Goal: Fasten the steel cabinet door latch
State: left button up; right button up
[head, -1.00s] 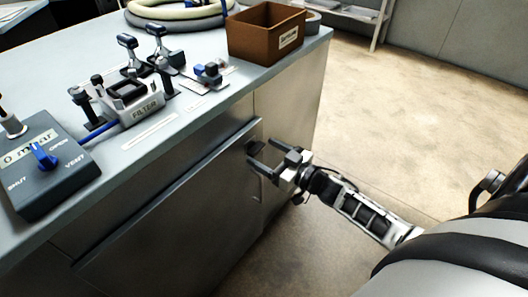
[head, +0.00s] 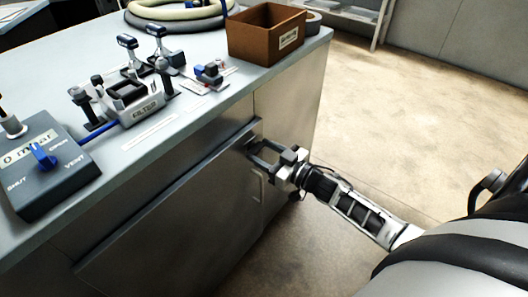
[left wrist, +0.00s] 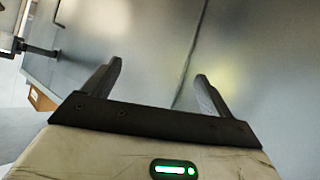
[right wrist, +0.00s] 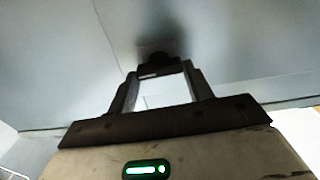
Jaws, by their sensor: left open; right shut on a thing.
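The steel cabinet door (head: 170,215) is the large grey panel on the bench front; I cannot tell whether it sits flush. The dark door latch (right wrist: 158,62) is at the fingertips of my right gripper (right wrist: 155,75), which is shut on it. In the head view this gripper (head: 264,152) reaches the door's upper right corner from the right and partly hides the latch. My left gripper (left wrist: 155,80) is seen only in the left wrist view. It is open and empty, facing plain grey steel with a thin dark seam between its fingers.
The bench top carries a grey valve box (head: 45,165) with a blue knob, a filter block (head: 135,100), small clamps, a brown bin (head: 266,35) and coiled hoses (head: 175,15). The floor (head: 420,110) to the right of the cabinet is clear.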

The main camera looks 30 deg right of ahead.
jog(key=n, duration=0.5)
jog(key=shift+s+a+f, duration=0.1)
jog(key=n+b, duration=0.1)
jog(key=n, duration=0.3)
jog(key=n+b, duration=0.1)
jog(key=n, duration=0.2)
jog(key=shift+a+f+n, duration=0.1)
jog(key=shift+f+n, duration=0.05)
jog(key=shift+n, duration=0.15)
jog(key=shift+n+b, duration=0.55)
jog(key=shift+n, duration=0.65)
pick_arm(q)
jog(key=shift+w+d+f+t+b, duration=0.15)
jog(key=shift+f+t+b, duration=0.2)
jog(key=shift+f, duration=0.25)
pick_arm(e)
jog(key=shift+n, duration=1.2)
pick_arm(q)
jog(key=shift+f, duration=0.1)
pick_arm(e)
jog(key=o, duration=1)
jog(key=shift+s, duration=0.1)
